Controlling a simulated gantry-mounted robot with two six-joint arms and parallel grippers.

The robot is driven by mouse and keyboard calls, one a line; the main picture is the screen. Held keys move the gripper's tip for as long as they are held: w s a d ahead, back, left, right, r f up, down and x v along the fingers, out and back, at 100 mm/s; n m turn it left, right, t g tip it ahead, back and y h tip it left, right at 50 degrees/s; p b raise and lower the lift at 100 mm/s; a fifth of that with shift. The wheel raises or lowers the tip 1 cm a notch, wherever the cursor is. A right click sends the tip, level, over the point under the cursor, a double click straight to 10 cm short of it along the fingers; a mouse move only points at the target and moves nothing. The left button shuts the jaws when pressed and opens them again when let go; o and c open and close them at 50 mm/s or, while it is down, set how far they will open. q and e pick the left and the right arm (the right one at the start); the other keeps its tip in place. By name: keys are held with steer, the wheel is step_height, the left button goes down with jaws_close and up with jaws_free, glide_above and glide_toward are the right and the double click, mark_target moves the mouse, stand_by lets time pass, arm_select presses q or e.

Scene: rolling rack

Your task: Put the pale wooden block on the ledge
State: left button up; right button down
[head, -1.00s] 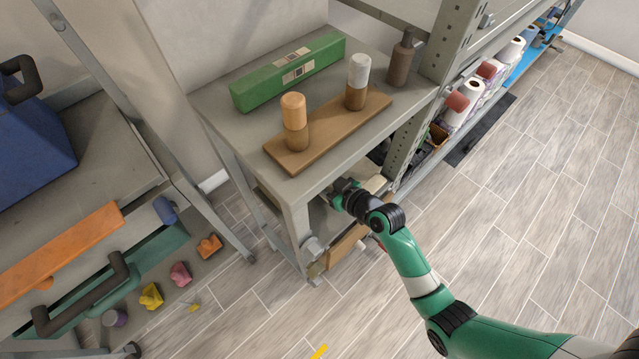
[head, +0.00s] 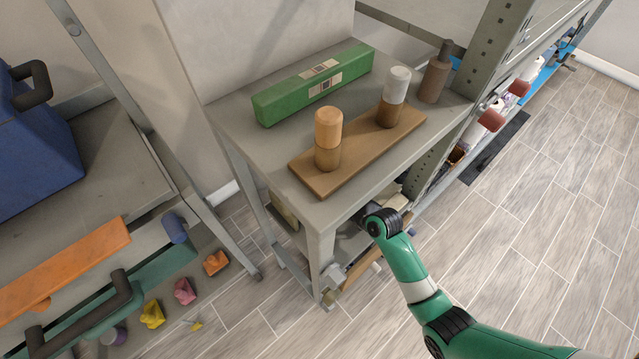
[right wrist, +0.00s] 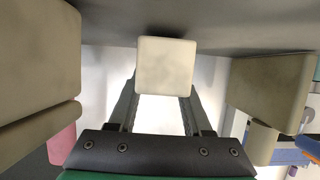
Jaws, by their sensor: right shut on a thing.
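The pale block (right wrist: 165,65) is held between the two fingers of my right gripper (right wrist: 163,90) in the right wrist view, with its square face towards the camera. My right gripper is shut on it, under a grey surface that spans the top of that view. In the head view my right arm reaches beneath the grey table top (head: 245,150), which hides the gripper and block. I cannot tell which surface is the ledge. My left gripper is not in view.
Beige block-shaped things stand left (right wrist: 35,60) and right (right wrist: 270,90) of the gripper in the right wrist view. On the table top are a green box (head: 285,100), a brown board (head: 305,172) with two cylindrical pieces, and a brown bottle (head: 434,78). A metal upright (head: 488,60) stands right.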

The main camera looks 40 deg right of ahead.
steer(key=shift+c, duration=1.3)
jaws_free()
steer(key=p+v, duration=0.4)
steer(key=v, duration=0.6)
steer(key=shift+s+r, duration=0.2)
steer(key=shift+s, duration=0.1)
steer(key=shift+s+r, duration=0.15)
steer(key=shift+s, duration=0.3)
